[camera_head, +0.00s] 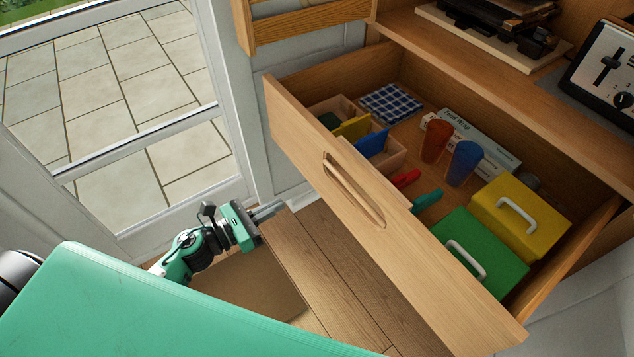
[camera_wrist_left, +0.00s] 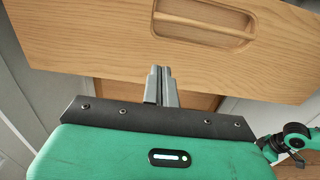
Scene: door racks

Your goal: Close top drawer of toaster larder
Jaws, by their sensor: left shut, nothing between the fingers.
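The top drawer (camera_head: 390,225) of the wooden larder is pulled well out. Its pale wood front has a long recessed handle slot, which also shows in the left wrist view, where the front (camera_wrist_left: 90,40) spans the top. My left gripper (camera_head: 272,209) is on the outer side of the drawer front, left of the handle slot and lower down. In the left wrist view its fingers (camera_wrist_left: 161,74) are together and empty, pointing at the front just below the slot. I cannot tell whether they touch it.
The drawer holds a green box (camera_head: 485,262), a yellow box (camera_head: 530,225), a red cup (camera_head: 436,140), a blue cup (camera_head: 463,163) and a checked cloth (camera_head: 391,103). A toaster (camera_head: 605,70) stands on the shelf above. A glazed door (camera_head: 150,140) is at the left.

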